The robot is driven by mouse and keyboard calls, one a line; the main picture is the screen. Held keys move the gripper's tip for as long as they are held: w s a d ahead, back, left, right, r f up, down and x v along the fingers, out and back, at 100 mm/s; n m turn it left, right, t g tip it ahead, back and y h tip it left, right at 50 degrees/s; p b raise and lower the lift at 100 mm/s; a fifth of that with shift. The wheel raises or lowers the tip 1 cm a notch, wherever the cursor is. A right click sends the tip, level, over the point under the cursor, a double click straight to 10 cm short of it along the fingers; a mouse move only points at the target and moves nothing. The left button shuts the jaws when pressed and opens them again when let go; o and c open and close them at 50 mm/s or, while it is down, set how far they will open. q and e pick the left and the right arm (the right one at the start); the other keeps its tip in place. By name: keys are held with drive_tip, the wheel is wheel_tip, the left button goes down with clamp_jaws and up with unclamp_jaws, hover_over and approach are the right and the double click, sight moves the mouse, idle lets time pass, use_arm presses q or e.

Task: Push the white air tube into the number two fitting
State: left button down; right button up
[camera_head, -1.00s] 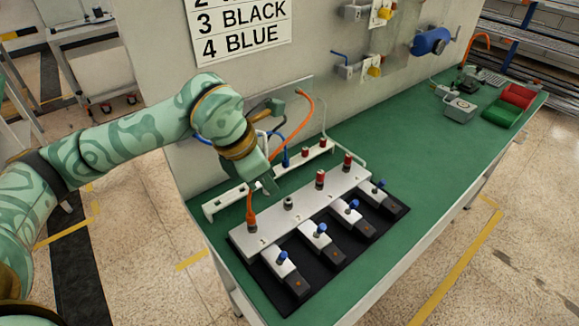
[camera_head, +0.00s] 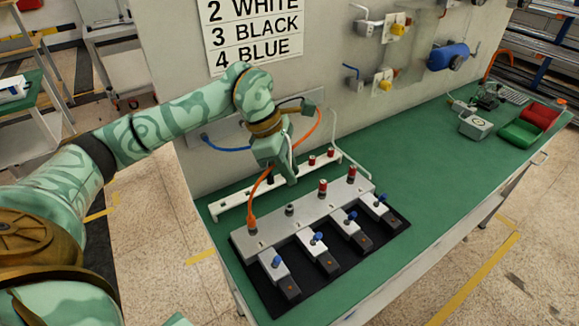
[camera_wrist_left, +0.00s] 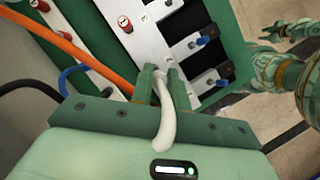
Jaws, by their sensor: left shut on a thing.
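My left gripper (camera_head: 292,182) is shut on the white air tube (camera_wrist_left: 165,125), which passes between its fingers in the left wrist view. In the head view the gripper points down, just above and behind the number two fitting (camera_head: 290,209), a dark, empty stub on the pale manifold block (camera_head: 270,228). The tube's tip is hard to make out, and a gap shows between fingertips and fitting. The orange tube (camera_head: 255,195) stands in the first fitting. My right gripper (camera_wrist_left: 268,32) shows small at the wrist view's upper right; its jaws are unclear.
Red-topped fittings (camera_head: 323,187) stand right of the second fitting. Blue-knobbed valves (camera_head: 318,238) line the front. A white rail (camera_head: 232,205) and a blue tube (camera_head: 228,149) lie behind.

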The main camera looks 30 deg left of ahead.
use_arm(q)
drive_tip(key=shift+f+b, duration=1.5)
drive_tip(key=shift+f, duration=1.35)
drive_tip(key=shift+p, duration=0.45)
drive_tip(key=shift+s+f+b, duration=0.1)
drive_tip(key=shift+f+b, duration=0.7)
drive_tip(key=shift+f, duration=0.6)
drive_tip(key=c, duration=1.3)
unclamp_jaws()
drive_tip(key=p+v, duration=0.3)
drive_tip(key=v, duration=1.3)
drive_tip(key=shift+a+r, duration=0.1)
drive_tip(key=shift+r, duration=0.05)
